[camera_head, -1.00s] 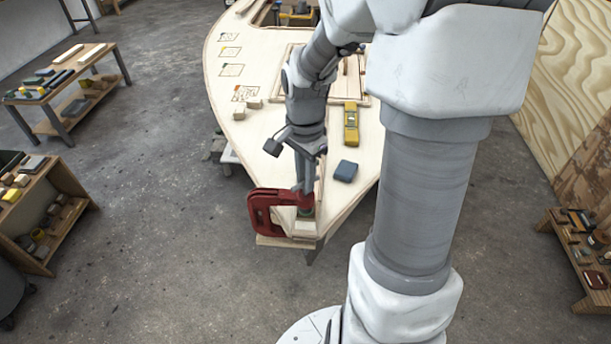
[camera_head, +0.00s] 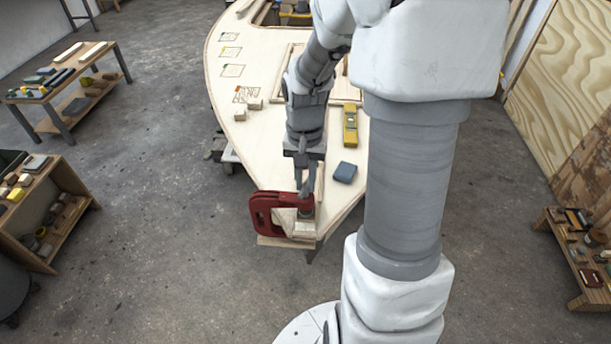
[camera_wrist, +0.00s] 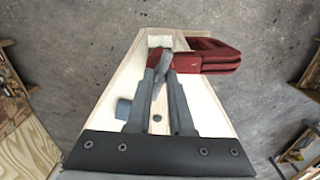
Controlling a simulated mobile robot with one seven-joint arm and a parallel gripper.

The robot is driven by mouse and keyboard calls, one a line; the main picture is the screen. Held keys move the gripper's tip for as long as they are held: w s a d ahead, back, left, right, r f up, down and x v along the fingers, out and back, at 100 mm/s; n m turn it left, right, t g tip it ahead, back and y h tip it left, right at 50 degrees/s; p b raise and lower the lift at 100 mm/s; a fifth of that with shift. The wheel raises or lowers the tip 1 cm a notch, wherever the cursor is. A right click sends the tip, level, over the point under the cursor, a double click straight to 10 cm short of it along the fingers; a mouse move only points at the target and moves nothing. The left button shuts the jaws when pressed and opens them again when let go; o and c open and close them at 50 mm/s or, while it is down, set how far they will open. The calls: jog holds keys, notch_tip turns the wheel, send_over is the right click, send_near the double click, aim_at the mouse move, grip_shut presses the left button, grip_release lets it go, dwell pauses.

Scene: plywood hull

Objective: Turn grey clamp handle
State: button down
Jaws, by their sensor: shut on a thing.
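A red C-clamp (camera_head: 264,214) sits at the pointed tip of the plywood hull (camera_head: 232,150), and it also shows at the top of the wrist view (camera_wrist: 212,55). My gripper (camera_head: 305,190) points down over the clamp's right end. In the wrist view my gripper's fingers (camera_wrist: 160,70) are shut on the grey clamp handle (camera_wrist: 164,62), which shows as a slanted grey bar between their tips. In the head view the handle is mostly hidden by the fingers. A pale wood block (camera_head: 303,228) lies under the clamp's screw end.
A blue block (camera_head: 345,172) and a yellow tool (camera_head: 350,125) lie on the hull to the right of my gripper. Small wood blocks (camera_head: 247,108) lie farther back. Shelves stand at left and right, with open floor around the tip.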

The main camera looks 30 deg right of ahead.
jog(key=n+p, duration=0.2)
jog(key=n, duration=0.5)
jog(key=n+p, duration=0.3)
jog(key=n, duration=0.3)
jog(key=shift+s+n, duration=0.1)
jog(key=shift+n, duration=0.3)
jog(key=n+p, duration=0.4)
jog(key=n, duration=0.2)
jog(key=shift+r, duration=0.1)
jog(key=n+p, duration=0.2)
jog(key=n, duration=0.2)
jog(key=shift+p, duration=0.4)
jog(key=shift+n+p, duration=0.65)
jog(key=shift+n, duration=0.55)
jog(key=c, duration=0.8)
grip_release()
jog(key=shift+o, duration=0.2)
